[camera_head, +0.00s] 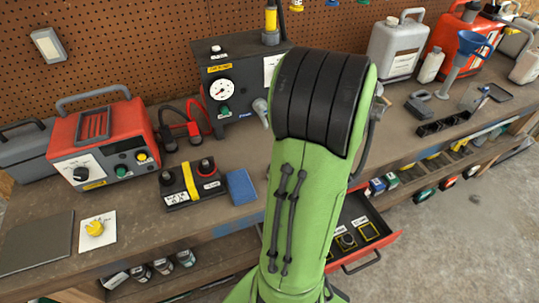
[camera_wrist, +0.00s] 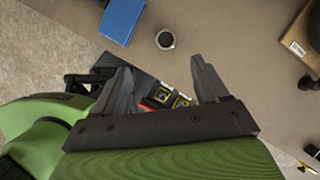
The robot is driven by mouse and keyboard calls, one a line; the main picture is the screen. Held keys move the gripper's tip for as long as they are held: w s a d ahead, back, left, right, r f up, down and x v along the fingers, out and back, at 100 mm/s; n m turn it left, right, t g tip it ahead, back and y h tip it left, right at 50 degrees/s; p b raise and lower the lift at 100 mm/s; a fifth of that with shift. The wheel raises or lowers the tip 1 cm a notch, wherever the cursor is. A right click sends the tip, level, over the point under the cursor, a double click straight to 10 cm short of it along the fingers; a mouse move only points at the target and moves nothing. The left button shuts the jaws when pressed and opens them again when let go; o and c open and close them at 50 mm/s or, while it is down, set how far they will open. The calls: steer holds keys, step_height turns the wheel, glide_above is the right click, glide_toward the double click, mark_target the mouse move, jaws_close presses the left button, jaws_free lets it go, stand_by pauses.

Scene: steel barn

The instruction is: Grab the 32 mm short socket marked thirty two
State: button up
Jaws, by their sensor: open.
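In the wrist view my gripper (camera_wrist: 160,65) is open, with nothing between its fingers. An open drawer shows past the fingers, with dark pieces in yellow-outlined places (camera_wrist: 160,95). In the head view the red drawer (camera_head: 385,242) is open under the bench, right of my arm, and holds dark round pieces (camera_head: 346,240) in labelled yellow frames. A small round piece with a pale rim and dark middle (camera_wrist: 165,40) stands on the bench beyond the fingertips; I cannot tell whether it is a socket. No size marking is readable. My arm hides part of the drawer and my gripper in the head view.
A blue pad (camera_head: 241,186) lies on the bench left of my arm, near a battery (camera_head: 192,185) and a red charger (camera_head: 103,145). Jugs (camera_head: 396,48) and a black tray (camera_head: 444,123) stand at right. Bare bench surrounds the round piece.

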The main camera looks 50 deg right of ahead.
steer(key=shift+m, duration=0.9)
steer(key=b+x, duration=0.1)
steer(key=x, duration=0.4)
steer(key=s+b+x, duration=0.1)
steer(key=b+x, duration=0.1)
steer(key=x, duration=0.3)
steer(key=d+b+x, duration=0.1)
steer(key=b+x, duration=0.1)
steer(key=x, duration=0.3)
steer(key=shift+d+f, duration=0.15)
steer(key=shift+f, duration=0.45)
steer(key=shift+r, duration=0.1)
steer(key=c, duration=1.3)
step_height(320, 180, up, 10)
steer(key=p, duration=0.3)
steer(key=shift+r, duration=0.1)
